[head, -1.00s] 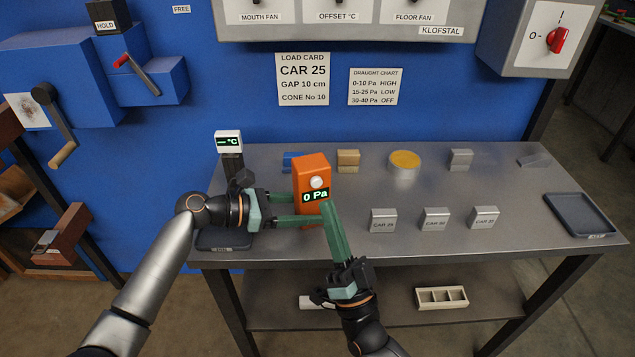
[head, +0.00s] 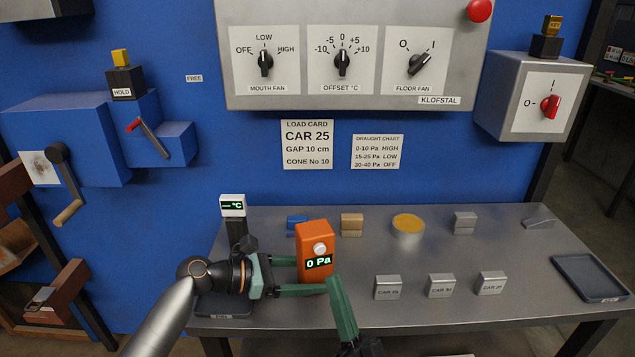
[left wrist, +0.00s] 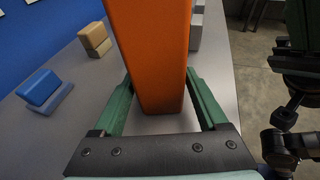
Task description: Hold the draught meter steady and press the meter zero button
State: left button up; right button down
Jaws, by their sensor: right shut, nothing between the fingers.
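The orange draught meter (head: 312,236) stands upright on the grey bench, its display reading 0 Pa. Its round white zero button (head: 319,249) sits above the display on the front face. My left gripper (head: 299,275) has its green fingers on opposite sides of the meter, shut on it. In the left wrist view the meter (left wrist: 155,50) rises between both fingers. My right gripper (head: 333,281) is shut and empty, its fingertips just below and right of the display, apart from the button. Whether the tips touch the meter I cannot tell.
Several labelled metal blocks (head: 387,287) stand right of the meter. Behind are a blue block (head: 297,223), a tan block (head: 351,224) and a round yellow-topped tin (head: 408,228). A °C display (head: 232,206) stands at left. A dark tray (head: 590,279) lies at the right end.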

pick_arm(q)
jog(key=o, duration=0.3)
